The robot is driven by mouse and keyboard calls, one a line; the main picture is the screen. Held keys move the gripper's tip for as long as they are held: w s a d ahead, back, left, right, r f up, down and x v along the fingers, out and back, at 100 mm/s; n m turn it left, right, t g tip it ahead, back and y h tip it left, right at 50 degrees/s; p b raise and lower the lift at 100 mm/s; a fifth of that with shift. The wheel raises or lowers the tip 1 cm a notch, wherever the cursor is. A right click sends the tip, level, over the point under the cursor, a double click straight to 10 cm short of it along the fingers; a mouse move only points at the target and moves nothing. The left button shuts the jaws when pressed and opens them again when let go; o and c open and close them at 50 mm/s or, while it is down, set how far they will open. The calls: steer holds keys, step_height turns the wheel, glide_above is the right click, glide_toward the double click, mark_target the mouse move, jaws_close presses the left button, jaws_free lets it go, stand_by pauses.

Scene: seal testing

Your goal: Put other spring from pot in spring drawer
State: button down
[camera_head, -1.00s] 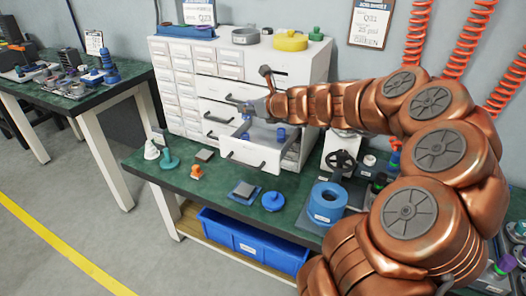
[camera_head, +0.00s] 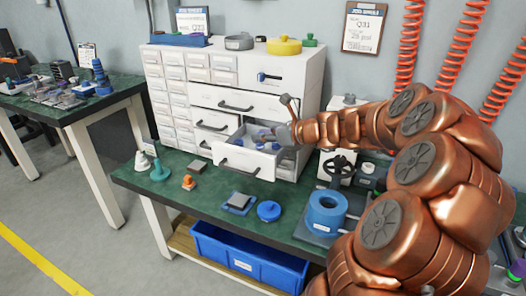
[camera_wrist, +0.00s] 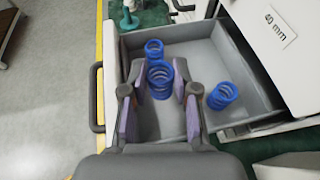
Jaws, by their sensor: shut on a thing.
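The spring drawer (camera_head: 262,166) is pulled out from the white cabinet; its grey inside (camera_wrist: 192,60) fills the wrist view. My gripper (camera_head: 283,136) is low over the drawer's right side in the head view. In the wrist view my gripper (camera_wrist: 160,92) is shut on a blue spring (camera_wrist: 160,78), which stands between its fingertips inside the drawer outline. A second blue spring (camera_wrist: 153,48) is just beyond it, and a third blue spring (camera_wrist: 222,96) stands to the right, near the drawer wall. I cannot tell whether the held spring touches the drawer floor. I cannot make out which thing is the pot.
The white cabinet (camera_head: 295,75) rises behind the open drawer. On the green bench stand a blue ring-shaped part (camera_head: 327,210), a blue round lid-like part (camera_head: 268,211) and a black handwheel (camera_head: 337,167). A blue bin (camera_head: 245,255) sits below.

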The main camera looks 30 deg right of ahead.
mark_target(263, 148)
steer(key=shift+f+b, duration=0.55)
steer(key=shift+f, duration=1.55)
steer(key=c, duration=1.2)
jaws_free()
steer(key=shift+o, duration=0.2)
steer(key=shift+s+d+r, duration=0.15)
steer(key=shift+s+r, duration=0.05)
steer(key=shift+s, duration=0.05)
steer(key=p+v, duration=0.2)
steer(key=v, duration=0.9)
steer(key=shift+s, duration=0.15)
steer(key=shift+r, duration=0.1)
